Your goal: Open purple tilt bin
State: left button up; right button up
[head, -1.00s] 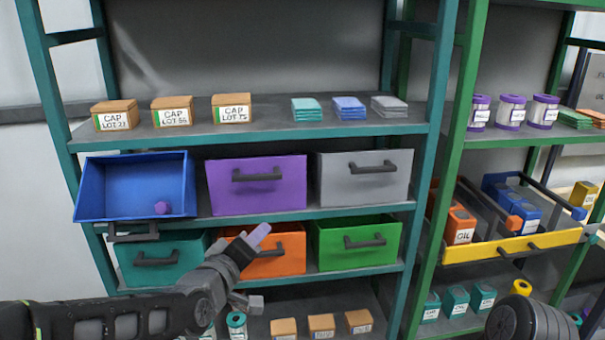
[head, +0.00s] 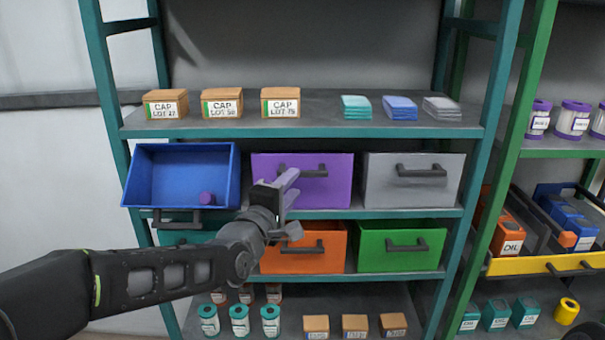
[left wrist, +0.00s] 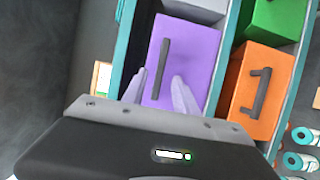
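The purple tilt bin (head: 330,188) is closed in the upper bin row, between the blue and grey bins. Its dark bar handle (head: 302,172) is partly behind my left gripper (head: 294,182) in the head view. The left wrist view shows the purple bin (left wrist: 195,55) and its handle (left wrist: 160,70) ahead of the two fingers. The left gripper (left wrist: 158,92) is open and empty, its fingertips apart on either side of the handle's lower end in that picture. I cannot tell whether they touch anything. My right gripper is out of view.
The blue bin (head: 158,180) is tilted open at left, with a small purple piece (head: 207,198) inside. The grey bin (head: 412,195), orange bin (head: 276,262) and green bin (head: 372,262) are closed. A shelf (head: 330,122) with cartons and stacked packs runs above.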

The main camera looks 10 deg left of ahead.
aim_at(303, 171)
pick_arm(q)
jog(key=w, duration=0.2)
jog(key=w+p, duration=0.1)
jog(key=w, duration=0.1)
jog(key=w+d, duration=0.1)
jog(key=w, duration=0.1)
jog(key=shift+w, duration=0.2)
jog(key=shift+c, duration=0.5)
grip_shut()
dwell(0.8)
